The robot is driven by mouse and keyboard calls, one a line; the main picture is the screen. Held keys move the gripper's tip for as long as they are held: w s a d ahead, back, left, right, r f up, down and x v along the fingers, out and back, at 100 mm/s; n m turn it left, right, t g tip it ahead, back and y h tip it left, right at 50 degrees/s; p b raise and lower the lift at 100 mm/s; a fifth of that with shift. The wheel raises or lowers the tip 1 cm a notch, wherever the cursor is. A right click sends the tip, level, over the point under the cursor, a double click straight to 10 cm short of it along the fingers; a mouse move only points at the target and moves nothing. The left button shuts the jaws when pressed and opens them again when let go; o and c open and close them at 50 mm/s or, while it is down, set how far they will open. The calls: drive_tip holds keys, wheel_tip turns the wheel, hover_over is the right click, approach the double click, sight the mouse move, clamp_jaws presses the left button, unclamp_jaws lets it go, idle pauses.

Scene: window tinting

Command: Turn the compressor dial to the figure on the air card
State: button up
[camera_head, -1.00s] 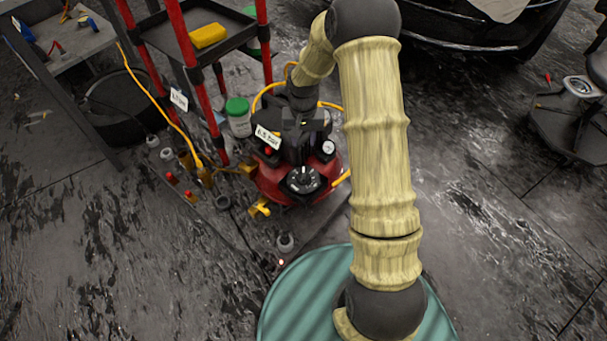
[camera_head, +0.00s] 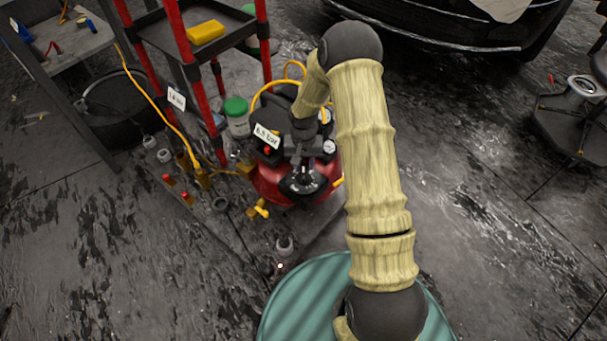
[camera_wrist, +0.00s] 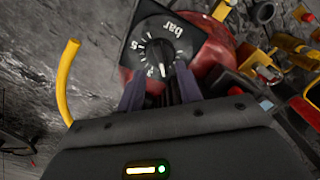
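The compressor (camera_head: 268,187) is a red tank with a black top, standing on the floor left of my arm. Its black dial plate (camera_wrist: 134,53), marked "bar", faces my gripper in the wrist view; the round dial (camera_wrist: 158,47) has white figures, and its setting is not clear to me. In the head view the dial (camera_head: 303,185) is partly covered by my gripper (camera_head: 306,165). The white air card (camera_head: 267,135) reads 6.5 bar. In the wrist view my gripper (camera_wrist: 162,82) has its fingers apart, close before the dial; contact cannot be told.
A second tag (camera_head: 176,98), too small to read surely, hangs by the red-legged cart (camera_head: 188,45). A yellow hose (camera_head: 160,105), a green-lidded tub (camera_head: 236,118) and brass fittings stand close left of the compressor. A teal drum top (camera_head: 300,300) lies in front.

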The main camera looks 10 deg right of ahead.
sight(303, 174)
wheel_tip(303, 174, down, 5)
drive_tip(key=shift+f+b, duration=0.1)
drive_tip(key=shift+b, duration=0.65)
drive_tip(key=shift+c, duration=0.2)
clamp_jaws()
